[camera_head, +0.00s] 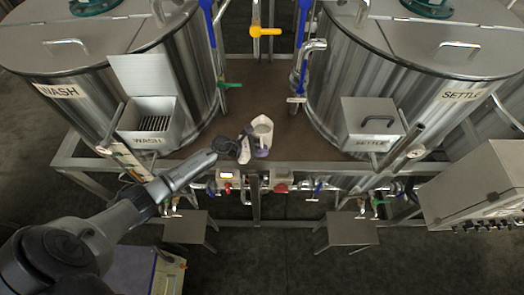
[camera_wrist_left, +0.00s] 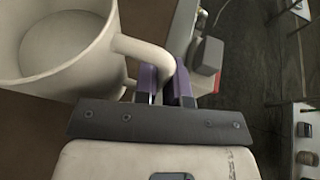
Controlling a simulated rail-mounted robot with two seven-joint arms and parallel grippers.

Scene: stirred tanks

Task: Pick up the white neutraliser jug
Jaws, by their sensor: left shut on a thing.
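The white jug (camera_head: 263,126) is upright at the front of the brown deck between the two tanks. It also shows large in the left wrist view (camera_wrist_left: 88,72), with its open mouth at the upper left and its handle toward the fingers. My left gripper (camera_head: 248,150) reaches in from the lower left. Its purple-sided fingers (camera_wrist_left: 165,84) are shut on the jug's handle. I cannot tell whether the jug's base touches the deck. My right gripper is not in view.
The WASH tank (camera_head: 180,75) stands left and the SETTLE tank (camera_head: 345,85) right, each with a labelled box on its front. A metal frame rail (camera_head: 310,167) with valves and pipes runs along the deck's front. A control box (camera_head: 475,185) is at right.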

